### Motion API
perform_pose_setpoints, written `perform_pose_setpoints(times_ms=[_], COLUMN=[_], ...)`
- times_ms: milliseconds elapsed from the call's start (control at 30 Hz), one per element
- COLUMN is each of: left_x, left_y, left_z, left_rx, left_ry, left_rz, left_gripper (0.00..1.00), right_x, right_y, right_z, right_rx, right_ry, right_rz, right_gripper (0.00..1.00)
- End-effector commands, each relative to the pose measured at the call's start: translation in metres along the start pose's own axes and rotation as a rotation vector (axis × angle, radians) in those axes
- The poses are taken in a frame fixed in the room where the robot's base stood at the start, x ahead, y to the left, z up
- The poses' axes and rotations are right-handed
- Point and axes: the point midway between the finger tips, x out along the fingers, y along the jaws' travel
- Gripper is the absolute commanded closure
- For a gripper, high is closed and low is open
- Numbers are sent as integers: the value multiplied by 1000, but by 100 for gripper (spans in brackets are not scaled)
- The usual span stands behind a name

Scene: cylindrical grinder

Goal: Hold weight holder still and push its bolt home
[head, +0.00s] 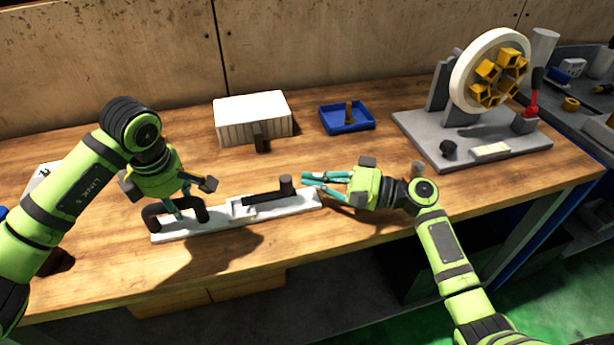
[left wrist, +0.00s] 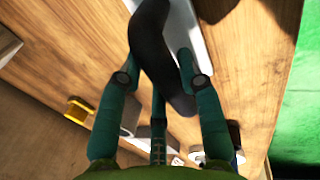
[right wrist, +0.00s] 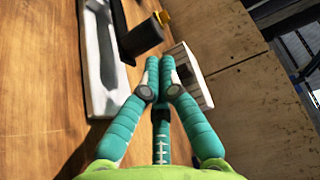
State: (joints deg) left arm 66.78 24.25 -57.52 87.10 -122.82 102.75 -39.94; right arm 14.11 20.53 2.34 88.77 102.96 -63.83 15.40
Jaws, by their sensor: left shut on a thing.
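The weight holder (head: 222,221) is a long pale bar lying along the front of the bench. It has a black arched handle (head: 201,209) at its left end. Its bolt (head: 264,199) is a black rod with an upright black knob (head: 286,186), lying along the right half. My left gripper (head: 178,208) is shut on the handle, which runs between its fingers in the left wrist view (left wrist: 160,55). My right gripper (head: 304,180) is just right of the knob, apart from it, with fingertips together and empty. The knob also shows in the right wrist view (right wrist: 140,38).
A ribbed white box (head: 252,118) and a blue tray (head: 347,118) with a small brown piece stand behind. A grey stand with a large wheel (head: 490,70) is at the right. The bench's front edge lies close to the holder. Open wood lies behind the holder.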

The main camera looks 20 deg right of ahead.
Motion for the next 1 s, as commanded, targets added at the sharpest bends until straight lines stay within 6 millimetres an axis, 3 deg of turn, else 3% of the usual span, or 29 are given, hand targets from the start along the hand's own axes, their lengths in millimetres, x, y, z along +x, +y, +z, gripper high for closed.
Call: perform_pose_setpoints(times_ms=[200, 400, 900, 933, 1000], left_x=[1, 1, 1, 1, 1], left_y=[0, -1, -1, -1, -1], left_z=[0, 0, 0, 0, 0], left_rx=[0, 0, 0, 0, 0], left_ry=[-2, -2, -2, -2, -2], left_rz=[-2, -2, -2, -2, -2], left_gripper=[100, 100, 100, 60, 36], right_x=[-45, -74, -82, -82, -82], right_y=[1, 0, 0, 0, 0], right_z=[0, 0, 0, 0, 0], right_rx=[1, -1, -1, -1, -1], right_ry=[3, 3, 3, 3, 3], right_rz=[4, 1, -1, -1, -1], right_gripper=[100, 100, 100, 100, 100])
